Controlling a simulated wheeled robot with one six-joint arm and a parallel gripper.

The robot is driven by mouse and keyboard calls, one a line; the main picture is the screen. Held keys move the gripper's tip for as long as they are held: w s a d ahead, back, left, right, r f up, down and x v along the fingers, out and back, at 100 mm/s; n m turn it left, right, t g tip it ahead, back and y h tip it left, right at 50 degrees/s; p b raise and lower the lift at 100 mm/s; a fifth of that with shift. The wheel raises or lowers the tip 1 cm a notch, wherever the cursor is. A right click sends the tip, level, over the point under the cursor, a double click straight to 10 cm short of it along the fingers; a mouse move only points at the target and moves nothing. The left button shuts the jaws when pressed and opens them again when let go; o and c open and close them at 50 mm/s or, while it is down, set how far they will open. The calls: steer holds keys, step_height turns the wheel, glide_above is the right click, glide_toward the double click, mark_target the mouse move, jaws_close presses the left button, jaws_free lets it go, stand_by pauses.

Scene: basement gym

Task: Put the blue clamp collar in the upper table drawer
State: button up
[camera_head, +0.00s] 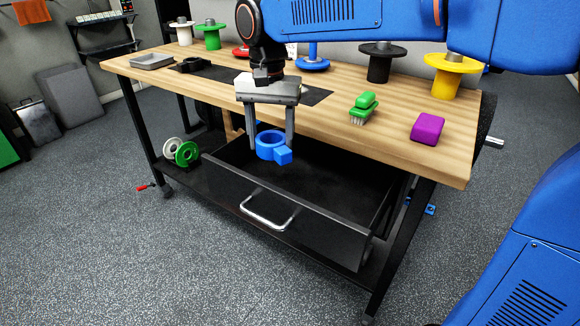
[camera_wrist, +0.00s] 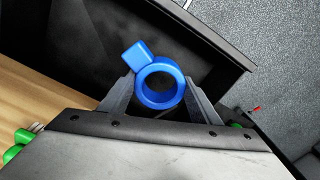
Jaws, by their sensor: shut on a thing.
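The blue clamp collar (camera_head: 268,147) is a ring with a square lug, held between the fingertips of my gripper (camera_head: 269,148). In the head view it hangs over the left part of the open upper drawer (camera_head: 300,208). The drawer is black with a silver handle (camera_head: 268,212) and is pulled out from under the wooden tabletop. In the wrist view the collar (camera_wrist: 161,84) sits between the two fingers, with the dark drawer floor (camera_wrist: 85,40) beyond it. Its exact height above the floor is hard to judge.
The tabletop (camera_head: 400,140) holds a green brush (camera_head: 363,108), a purple block (camera_head: 428,128), a grey tray (camera_head: 152,62) and several coloured spools along the back. White and green discs (camera_head: 182,152) stand on the lower shelf (camera_head: 190,185). The visible drawer floor is clear.

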glide_above(282, 179)
steer(key=s+a, duration=0.2)
steer(key=s, duration=0.1)
steer(key=f, duration=0.9)
steer(key=shift+s+a+f, duration=0.1)
steer(key=shift+a+f, duration=0.1)
steer(key=shift+f, duration=0.15)
steer(key=w, duration=0.1)
steer(key=w+d, duration=0.2)
steer(key=shift+w+d+f, duration=0.1)
steer(key=shift+d+f, duration=0.15)
steer(key=shift+f, duration=0.35)
steer(key=shift+f, duration=0.1)
steer(key=o, duration=1.2)
step_height(282, 179, up, 12)
steer(key=shift+r, duration=0.15)
